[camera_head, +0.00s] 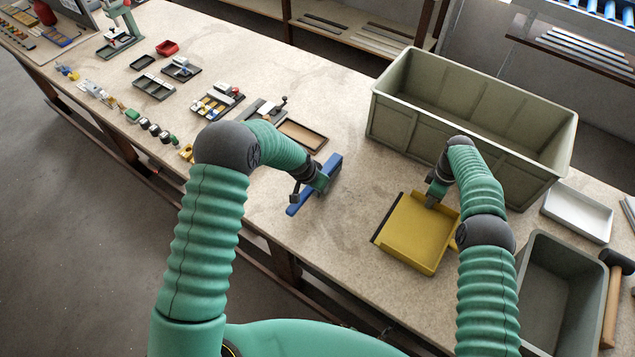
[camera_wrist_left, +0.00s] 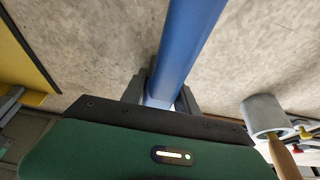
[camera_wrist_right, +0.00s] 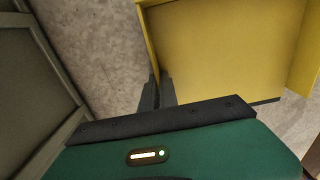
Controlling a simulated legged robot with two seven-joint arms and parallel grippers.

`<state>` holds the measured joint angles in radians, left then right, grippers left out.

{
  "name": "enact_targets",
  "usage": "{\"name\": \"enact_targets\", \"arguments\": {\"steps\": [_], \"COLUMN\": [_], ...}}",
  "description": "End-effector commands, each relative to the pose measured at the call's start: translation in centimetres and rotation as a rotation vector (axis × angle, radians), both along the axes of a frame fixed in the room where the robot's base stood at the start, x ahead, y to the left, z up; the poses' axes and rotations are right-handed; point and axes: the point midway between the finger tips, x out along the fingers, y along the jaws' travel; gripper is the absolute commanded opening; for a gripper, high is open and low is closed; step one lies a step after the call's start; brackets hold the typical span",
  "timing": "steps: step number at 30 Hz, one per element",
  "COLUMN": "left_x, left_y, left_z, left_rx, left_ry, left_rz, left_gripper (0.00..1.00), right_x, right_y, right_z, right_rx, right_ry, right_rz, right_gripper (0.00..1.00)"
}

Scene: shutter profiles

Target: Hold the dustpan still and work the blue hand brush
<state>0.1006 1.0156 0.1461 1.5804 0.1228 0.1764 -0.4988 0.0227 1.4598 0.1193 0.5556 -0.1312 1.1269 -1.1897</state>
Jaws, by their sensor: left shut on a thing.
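The blue hand brush (camera_head: 330,174) is a long blue bar lying at a slant near the table's front edge, left of the dustpan. My left gripper (camera_head: 317,185) is shut on it. In the left wrist view the brush (camera_wrist_left: 190,40) runs up and away from between the fingers (camera_wrist_left: 163,95). The yellow dustpan (camera_head: 418,232) lies on the table with its dark lip facing the brush. My right gripper (camera_head: 432,195) is at its back wall. In the right wrist view the fingers (camera_wrist_right: 158,92) close around the edge of the yellow wall (camera_wrist_right: 220,45).
A large grey-green crate (camera_head: 395,130) stands behind the dustpan. A smaller grey bin (camera_head: 535,255), a white tray (camera_head: 580,211) and a mallet (camera_head: 613,290) are at the right. Trays with parts (camera_head: 216,104) line the table at the left. Bare tabletop separates brush and dustpan.

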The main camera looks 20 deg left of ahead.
Motion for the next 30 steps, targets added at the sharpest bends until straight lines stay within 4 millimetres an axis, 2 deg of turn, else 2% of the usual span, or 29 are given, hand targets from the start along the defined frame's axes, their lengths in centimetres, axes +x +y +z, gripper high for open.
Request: {"name": "enact_targets", "arguments": {"steps": [10, 16, 24, 30], "left_x": [0.0, 0.0, -0.7, -0.9], "left_y": [0.0, -0.1, -2.2, -2.7], "left_z": [-1.1, -1.0, -1.0, -1.0], "left_rx": [0.0, 0.0, 0.0, 0.001], "left_ry": [-0.001, -0.001, 0.0, -0.002], "left_rz": [0.0, 0.0, -0.003, -0.001], "left_gripper": [0.0, 0.0, 0.0, 0.0], "right_x": [-0.1, -0.1, -0.1, -0.1], "right_y": [0.0, 0.0, 0.0, 0.0], "right_z": [-0.1, -0.1, -0.1, -0.1], "right_rx": [0.001, 0.0, 0.0, 0.0], "right_ry": [0.003, 0.003, 0.003, 0.003], "right_rz": [0.0, 0.0, 0.0, 0.0], "right_gripper": [0.0, 0.0, 0.0, 0.0]}}
